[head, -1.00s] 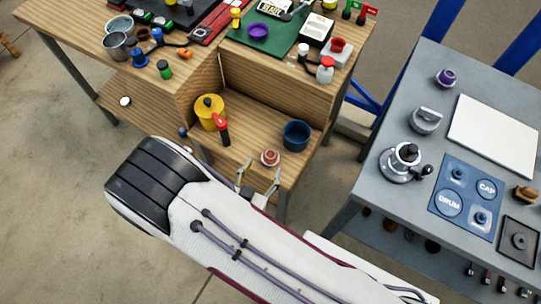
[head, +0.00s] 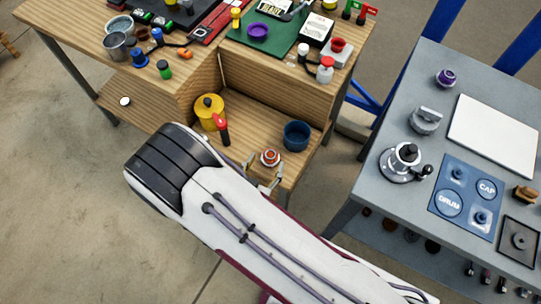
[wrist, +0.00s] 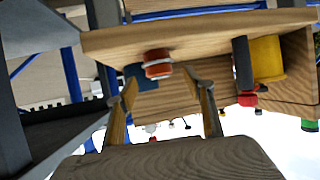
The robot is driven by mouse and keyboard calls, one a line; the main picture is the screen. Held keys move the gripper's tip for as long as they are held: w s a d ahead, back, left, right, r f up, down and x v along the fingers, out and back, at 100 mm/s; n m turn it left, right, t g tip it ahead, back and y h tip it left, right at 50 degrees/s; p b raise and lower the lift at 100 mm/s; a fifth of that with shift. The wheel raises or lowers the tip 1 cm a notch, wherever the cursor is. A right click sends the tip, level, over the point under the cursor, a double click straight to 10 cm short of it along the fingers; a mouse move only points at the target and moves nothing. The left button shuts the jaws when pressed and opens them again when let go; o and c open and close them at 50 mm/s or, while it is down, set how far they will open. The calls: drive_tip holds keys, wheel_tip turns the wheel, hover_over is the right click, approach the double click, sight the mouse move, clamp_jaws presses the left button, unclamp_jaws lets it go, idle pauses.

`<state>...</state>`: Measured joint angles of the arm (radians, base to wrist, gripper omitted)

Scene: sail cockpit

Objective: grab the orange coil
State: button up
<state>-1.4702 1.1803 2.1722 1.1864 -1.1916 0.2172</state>
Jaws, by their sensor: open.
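The orange coil (head: 270,158), orange-red with white bands, sits on the low wooden shelf near its front edge. In the wrist view the coil (wrist: 157,64) appears just beyond the fingertips, between the lines of the two fingers. My gripper (head: 264,168) is open, its fingers spread at the near side of the coil, with no visible contact. In the wrist view my gripper (wrist: 165,82) is empty between the fingers. My arm hides part of the gripper in the head view.
A dark blue cup (head: 296,135) stands to the right of the coil. A yellow pot (head: 209,108) and a red-and-black tool (head: 221,125) stand to its left. A wooden wall (head: 262,88) rises behind. A grey table (head: 370,205) is at the right.

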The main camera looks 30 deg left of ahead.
sight(269, 157)
drive_tip(key=shift+r+x, duration=0.2)
drive_tip(key=shift+x, duration=2.35)
drive_tip(key=shift+c, duration=0.3)
drive_tip(key=c, duration=1.2)
